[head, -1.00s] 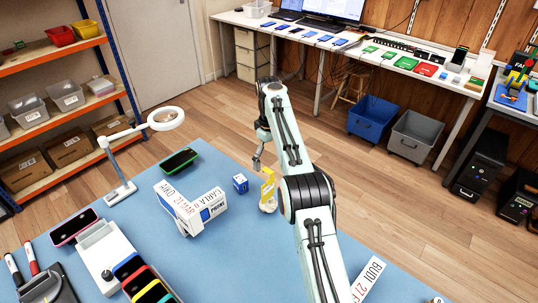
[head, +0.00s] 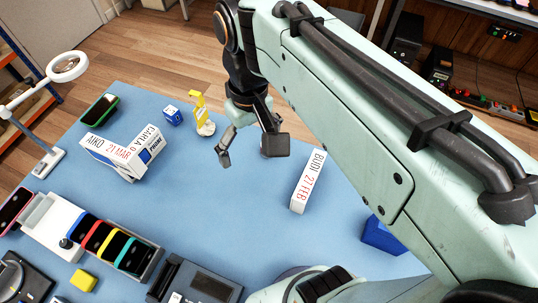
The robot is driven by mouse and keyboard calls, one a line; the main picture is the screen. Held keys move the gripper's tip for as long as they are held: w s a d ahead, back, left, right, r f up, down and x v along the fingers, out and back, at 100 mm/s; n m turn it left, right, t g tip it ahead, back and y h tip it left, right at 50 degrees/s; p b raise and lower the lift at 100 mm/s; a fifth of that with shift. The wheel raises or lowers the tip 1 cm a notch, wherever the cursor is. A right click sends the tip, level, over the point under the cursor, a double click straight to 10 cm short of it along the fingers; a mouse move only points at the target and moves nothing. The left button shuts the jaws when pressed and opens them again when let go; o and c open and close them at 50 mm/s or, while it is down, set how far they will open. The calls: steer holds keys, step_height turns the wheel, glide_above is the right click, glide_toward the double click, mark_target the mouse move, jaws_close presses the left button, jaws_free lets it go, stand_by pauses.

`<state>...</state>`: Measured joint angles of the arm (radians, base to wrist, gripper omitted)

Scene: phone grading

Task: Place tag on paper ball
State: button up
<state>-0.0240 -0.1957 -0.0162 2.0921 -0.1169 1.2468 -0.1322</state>
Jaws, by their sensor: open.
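A yellow tag (head: 199,104) stands upright near the far edge of the blue table. A crumpled whitish paper ball (head: 206,129) is at its foot. The tag's lower end meets the ball in the picture, but I cannot tell whether it rests on it or stands just behind it. My gripper (head: 246,154) is open, with its fingers spread and nothing between them. It is to the right of the tag and ball and nearer the camera, apart from both.
A blue cube (head: 172,116) stands left of the tag. White boxes marked AIKO (head: 110,160) and CARLA (head: 149,142) are further left, and a BUDI box (head: 308,182) stands to the right. A lamp (head: 67,67) is at far left. The table (head: 215,215) is clear in the middle.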

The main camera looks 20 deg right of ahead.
steer(key=s+f+m, duration=0.1)
steer(key=s+f, duration=0.4)
steer(key=s, duration=0.6)
steer(key=shift+f+m, duration=0.3)
